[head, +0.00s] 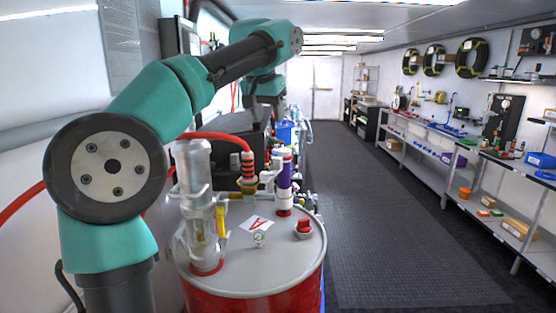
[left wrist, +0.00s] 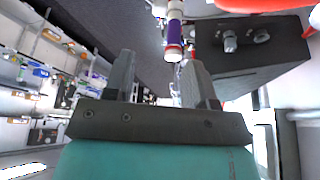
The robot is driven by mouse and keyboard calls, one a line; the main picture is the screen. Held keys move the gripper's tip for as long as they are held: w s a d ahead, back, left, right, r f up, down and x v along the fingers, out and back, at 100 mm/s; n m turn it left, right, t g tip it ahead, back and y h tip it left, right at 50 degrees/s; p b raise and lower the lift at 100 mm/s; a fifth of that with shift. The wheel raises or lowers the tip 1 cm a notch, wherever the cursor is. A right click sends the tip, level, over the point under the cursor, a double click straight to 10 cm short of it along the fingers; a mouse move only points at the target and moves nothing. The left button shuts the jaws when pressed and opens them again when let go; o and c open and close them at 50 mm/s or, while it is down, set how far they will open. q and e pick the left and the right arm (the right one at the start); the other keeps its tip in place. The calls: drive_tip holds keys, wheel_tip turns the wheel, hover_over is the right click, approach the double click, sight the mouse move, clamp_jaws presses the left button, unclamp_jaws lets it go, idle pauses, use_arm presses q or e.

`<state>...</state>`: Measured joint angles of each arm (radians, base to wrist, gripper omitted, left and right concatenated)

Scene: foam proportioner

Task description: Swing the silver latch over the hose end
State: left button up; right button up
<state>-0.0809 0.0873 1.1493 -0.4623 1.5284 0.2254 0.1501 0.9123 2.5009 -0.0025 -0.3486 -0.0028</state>
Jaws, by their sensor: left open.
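The red hose (head: 215,136) curves in from the left to a red-and-black banded hose end (head: 248,166). That end stands upright over a brass fitting (head: 247,187) above the drum (head: 252,290). Silvery metal parts (head: 267,178) sit just right of it, but I cannot make out the latch for certain. My left gripper (head: 265,120) hangs above and behind the hose end, apart from it. In the left wrist view its two fingers (left wrist: 162,85) are spread with nothing held between them. My right gripper is in neither view.
A purple-banded white pipe (head: 284,175) stands right of the hose end and also shows in the left wrist view (left wrist: 174,38). A clear cylinder (head: 197,200) stands left on the drum. A dark box (left wrist: 258,50) with knobs is nearby. The aisle floor (head: 390,220) is clear.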

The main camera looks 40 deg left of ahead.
sight(278, 157)
use_arm(q)
drive_tip(key=x, duration=1.5)
drive_tip(key=shift+w+f, duration=0.1)
drive_tip(key=shift+f, duration=0.05)
drive_tip(key=shift+c, duration=0.2)
drive_tip(key=c, duration=0.9)
